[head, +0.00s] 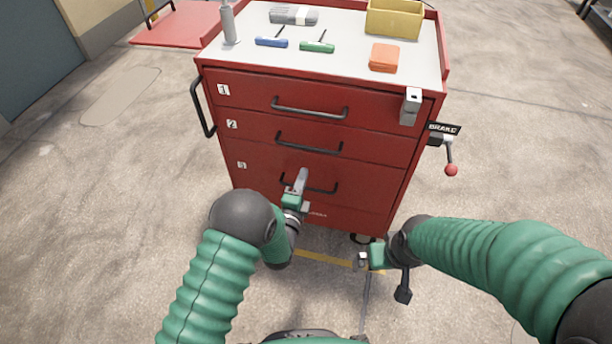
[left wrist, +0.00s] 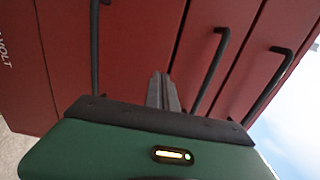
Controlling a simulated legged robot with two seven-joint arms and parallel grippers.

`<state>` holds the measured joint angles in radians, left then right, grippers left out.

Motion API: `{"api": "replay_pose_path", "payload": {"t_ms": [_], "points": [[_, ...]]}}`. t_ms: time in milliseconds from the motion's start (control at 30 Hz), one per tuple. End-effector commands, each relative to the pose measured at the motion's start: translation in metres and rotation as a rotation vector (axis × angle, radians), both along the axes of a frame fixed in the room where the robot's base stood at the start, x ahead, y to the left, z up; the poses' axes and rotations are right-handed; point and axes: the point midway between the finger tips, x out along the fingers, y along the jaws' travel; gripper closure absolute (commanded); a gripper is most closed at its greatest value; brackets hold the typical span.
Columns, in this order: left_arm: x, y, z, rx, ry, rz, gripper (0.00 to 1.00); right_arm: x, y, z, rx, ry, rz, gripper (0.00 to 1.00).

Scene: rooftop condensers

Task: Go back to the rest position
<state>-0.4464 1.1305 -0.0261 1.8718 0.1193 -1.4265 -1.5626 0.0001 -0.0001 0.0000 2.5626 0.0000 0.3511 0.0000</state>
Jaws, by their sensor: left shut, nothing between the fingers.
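My left gripper (head: 301,180) is shut and empty in front of drawer 3 of the red tool cart (head: 225,150). In the head view it overlaps the left part of the drawer 3 handle (head: 325,190). In the left wrist view its closed fingers (left wrist: 162,92) point at the red drawer fronts (left wrist: 140,40), between two dark handles and around neither. My right gripper (head: 364,261) is low, below the cart's lower right corner. It is small and I cannot tell whether its jaws are open. All the numbered drawers look closed.
On the cart top lie a blue-handled tool (head: 271,42), a green-handled tool (head: 317,47), an orange block (head: 384,58) and a yellow bin (head: 395,18). A brake lever with a red knob (head: 451,169) sticks out at the right.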

Motion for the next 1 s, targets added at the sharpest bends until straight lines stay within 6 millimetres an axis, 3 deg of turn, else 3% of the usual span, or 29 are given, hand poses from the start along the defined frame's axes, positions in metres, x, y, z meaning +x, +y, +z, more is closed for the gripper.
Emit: {"api": "replay_pose_path", "payload": {"t_ms": [100,500,667,767,900,1000], "points": [[-0.020,0.006,0.004,0.003,0.003,-0.002,1.00,0.002,0.000,0.014,0.000,-0.004,0.000,0.00],[-0.083,0.026,0.001,0.002,0.003,-0.001,1.00,0.001,0.000,0.030,0.000,-0.004,0.000,0.00],[-0.087,0.028,0.000,0.001,0.002,0.000,1.00,0.001,0.000,0.030,0.000,-0.004,0.000,0.00],[-0.079,0.034,0.004,-0.041,0.058,0.020,1.00,0.001,0.000,0.030,0.000,-0.003,0.000,0.00],[-0.059,0.069,0.015,-0.258,0.339,0.132,1.00,0.001,0.000,0.030,0.000,-0.003,0.000,0.00],[-0.068,0.108,0.024,-0.486,0.615,0.291,1.00,0.001,0.000,0.030,0.000,-0.003,0.000,0.00]]}}
